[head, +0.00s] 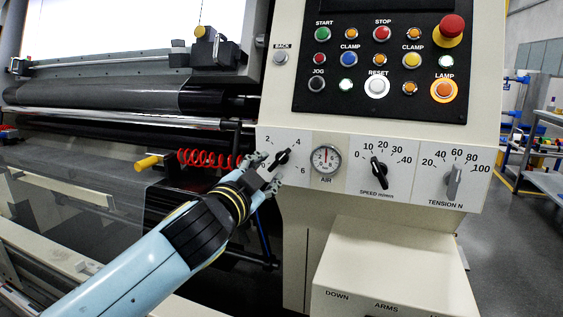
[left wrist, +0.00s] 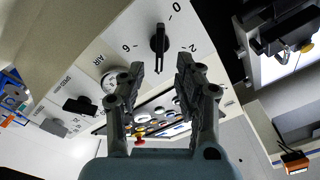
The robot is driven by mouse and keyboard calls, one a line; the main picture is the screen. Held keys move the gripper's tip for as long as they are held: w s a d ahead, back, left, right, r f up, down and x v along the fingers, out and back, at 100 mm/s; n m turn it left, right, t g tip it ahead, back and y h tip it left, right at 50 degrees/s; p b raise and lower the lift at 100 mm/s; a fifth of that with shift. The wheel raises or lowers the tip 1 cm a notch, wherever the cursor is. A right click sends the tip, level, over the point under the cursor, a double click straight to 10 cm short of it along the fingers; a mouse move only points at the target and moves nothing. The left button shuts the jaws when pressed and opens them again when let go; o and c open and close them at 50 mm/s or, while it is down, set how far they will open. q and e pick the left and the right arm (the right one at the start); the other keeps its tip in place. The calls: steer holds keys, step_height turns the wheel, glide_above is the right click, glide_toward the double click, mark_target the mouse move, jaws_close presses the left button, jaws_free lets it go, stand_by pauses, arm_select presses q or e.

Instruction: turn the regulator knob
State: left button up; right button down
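The regulator knob (head: 283,156) is a black bar-handled knob on the white panel, left of the AIR gauge (head: 326,159), with a scale marked 2, 4 and 6 in the head view. Its handle tilts to the upper right, towards the 4. My left gripper (head: 271,168) is right at it and covers part of the dial. In the left wrist view the knob (left wrist: 160,42) shows in line with the gap between my open fingers (left wrist: 161,68). A gap shows on each side of it. I cannot tell how far the fingertips reach along it. My right gripper is out of view.
The speed knob (head: 379,172) and tension knob (head: 454,182) sit further right on the same panel. The button panel (head: 376,68) is above. A red coiled hose (head: 208,158) and yellow handle (head: 149,162) are left of the gripper. A cream box (head: 385,265) juts out below.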

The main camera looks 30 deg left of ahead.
mark_target(277, 162)
arm_select(q)
steer(key=x, duration=0.7)
steer(key=shift+s, duration=0.1)
steer(key=shift+c, duration=0.3)
jaws_close()
